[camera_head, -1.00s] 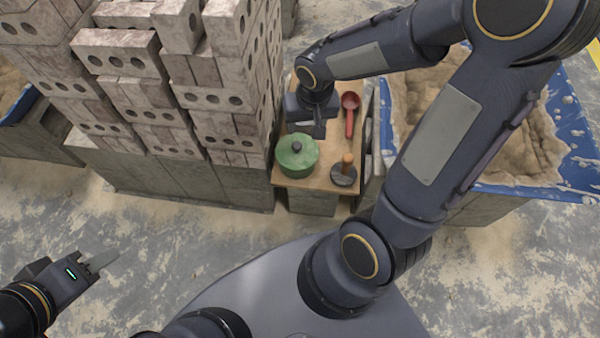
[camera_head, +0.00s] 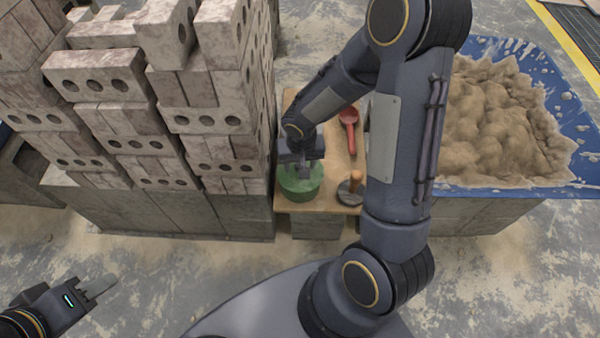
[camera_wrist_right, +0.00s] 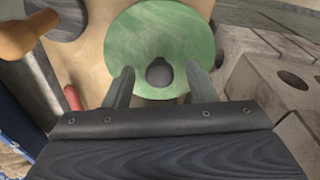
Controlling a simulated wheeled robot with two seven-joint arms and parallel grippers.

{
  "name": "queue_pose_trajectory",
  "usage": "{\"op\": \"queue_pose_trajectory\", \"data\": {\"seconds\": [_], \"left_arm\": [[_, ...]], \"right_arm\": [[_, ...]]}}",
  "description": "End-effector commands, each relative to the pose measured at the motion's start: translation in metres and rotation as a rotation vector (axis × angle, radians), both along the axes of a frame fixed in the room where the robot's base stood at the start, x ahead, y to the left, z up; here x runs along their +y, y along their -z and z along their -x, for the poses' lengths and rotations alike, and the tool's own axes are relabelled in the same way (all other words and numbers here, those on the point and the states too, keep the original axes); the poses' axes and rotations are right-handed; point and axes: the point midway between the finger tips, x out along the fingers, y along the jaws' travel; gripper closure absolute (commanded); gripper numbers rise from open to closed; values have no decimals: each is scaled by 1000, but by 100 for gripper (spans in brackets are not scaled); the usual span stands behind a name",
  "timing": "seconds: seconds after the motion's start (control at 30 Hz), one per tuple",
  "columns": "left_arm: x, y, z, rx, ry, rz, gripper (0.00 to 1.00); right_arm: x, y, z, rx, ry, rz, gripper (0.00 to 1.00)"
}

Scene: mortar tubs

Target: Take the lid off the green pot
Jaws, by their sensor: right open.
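The green pot (camera_head: 300,190) stands on a small wooden table top, partly hidden under my right gripper (camera_head: 304,172) in the head view. In the right wrist view, its green lid (camera_wrist_right: 160,35) has a dark round knob (camera_wrist_right: 160,73). My right gripper (camera_wrist_right: 160,88) is open, with one finger on each side of the knob and a gap to each; I cannot tell whether the fingers touch the lid. My left gripper (camera_head: 98,287) is at the lower left over the floor, far from the pot; its jaw state is unclear.
The wooden top (camera_head: 318,208) also holds a red ladle (camera_head: 350,128) and a dark round tool with a wooden handle (camera_head: 351,190). Stacked bricks (camera_head: 215,120) stand close to its left.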

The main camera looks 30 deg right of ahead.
Motion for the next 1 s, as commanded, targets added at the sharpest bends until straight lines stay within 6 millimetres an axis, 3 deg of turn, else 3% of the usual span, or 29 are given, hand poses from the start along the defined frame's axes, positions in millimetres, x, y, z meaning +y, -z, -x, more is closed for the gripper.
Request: {"op": "queue_pose_trajectory", "data": {"seconds": [0.13, 0.5, 0.77, 1.0], "left_arm": [[0, -1, 0, 0, 0, 0, 64], [0, -1, 0, 0, 0, 0, 64], [0, -2, 0, 0, 0, 0, 64], [0, -12, 0, 0, 0, 0, 64]], "right_arm": [[0, -1, 0, -1, 0, 0, 50], [0, -1, 0, -1, 0, 0, 96], [0, -3, 0, -1, 0, 0, 96], [0, -27, -1, -4, 1, 0, 96]]}}
